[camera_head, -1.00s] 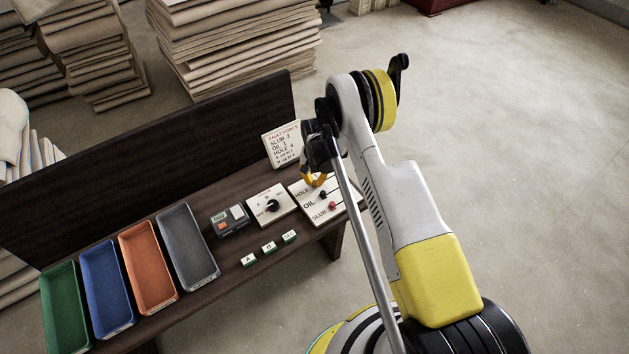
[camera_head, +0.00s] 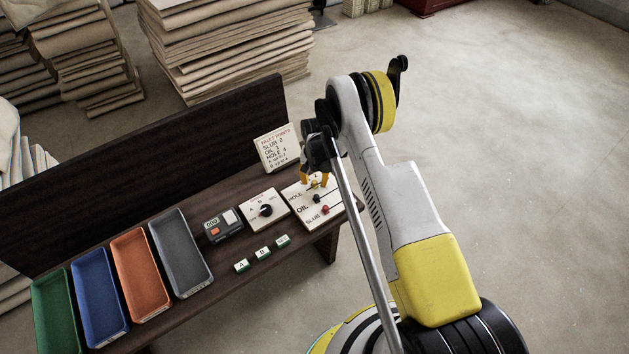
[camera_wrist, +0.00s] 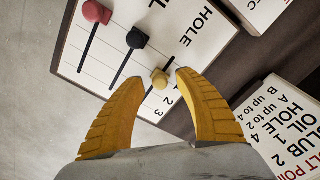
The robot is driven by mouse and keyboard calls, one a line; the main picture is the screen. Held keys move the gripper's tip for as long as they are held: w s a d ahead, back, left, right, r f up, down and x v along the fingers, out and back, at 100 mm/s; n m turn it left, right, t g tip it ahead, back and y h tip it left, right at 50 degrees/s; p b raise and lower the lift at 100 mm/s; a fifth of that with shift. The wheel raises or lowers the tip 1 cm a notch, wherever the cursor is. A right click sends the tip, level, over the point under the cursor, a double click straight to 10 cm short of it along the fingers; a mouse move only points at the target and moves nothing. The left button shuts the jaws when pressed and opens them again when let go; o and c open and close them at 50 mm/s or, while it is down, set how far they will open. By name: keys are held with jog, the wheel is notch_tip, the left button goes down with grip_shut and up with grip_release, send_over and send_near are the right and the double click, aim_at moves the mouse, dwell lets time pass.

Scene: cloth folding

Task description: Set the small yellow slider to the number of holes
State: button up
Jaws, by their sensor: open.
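The slider board (camera_head: 335,204) lies on the bench with rows marked HOLE, OIL and SLUB. In the wrist view the small yellow slider (camera_wrist: 159,79) sits in the HOLE row, on its slot with printed numbers beside it. My gripper (camera_wrist: 157,74) is open, its yellow fingers on either side of the yellow slider and apart from it. In the head view my gripper (camera_head: 317,178) is over the HOLE row. The black knob (camera_wrist: 136,38) is on the OIL slot and the red knob (camera_wrist: 96,12) on the third slot. The card (camera_head: 278,148) reads SLUB 2, OIL 1, HOLE 4.
Left of the board are a rotary dial panel (camera_head: 264,210), a small device with a display (camera_head: 223,226) and several lettered blocks (camera_head: 262,253). A grey tray (camera_head: 181,253) and coloured trays stand further left. A dark back board (camera_head: 150,170) runs behind.

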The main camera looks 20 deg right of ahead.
notch_tip(320, 180, up, 12)
dwell(0.4)
dwell(0.3)
notch_tip(320, 180, up, 15)
jog(key=n+t, duration=0.1)
jog(key=t, duration=0.1)
send_over(315, 181)
jog(key=s, duration=0.3)
jog(key=s+r+n+t, duration=0.1)
jog(key=s+r, duration=0.5)
jog(key=r, duration=0.5)
jog(key=s+r+n+t, duration=0.1)
jog(key=s+r+t, duration=0.1)
jog(key=s, duration=0.8)
jog(key=s+a+r+n+t, duration=0.1)
jog(key=s+r, duration=0.4)
jog(key=s, duration=0.6)
jog(key=shift+a+r+n+t, duration=0.25)
jog(key=shift+a+n+t, duration=0.05)
jog(key=shift+n+t, duration=0.35)
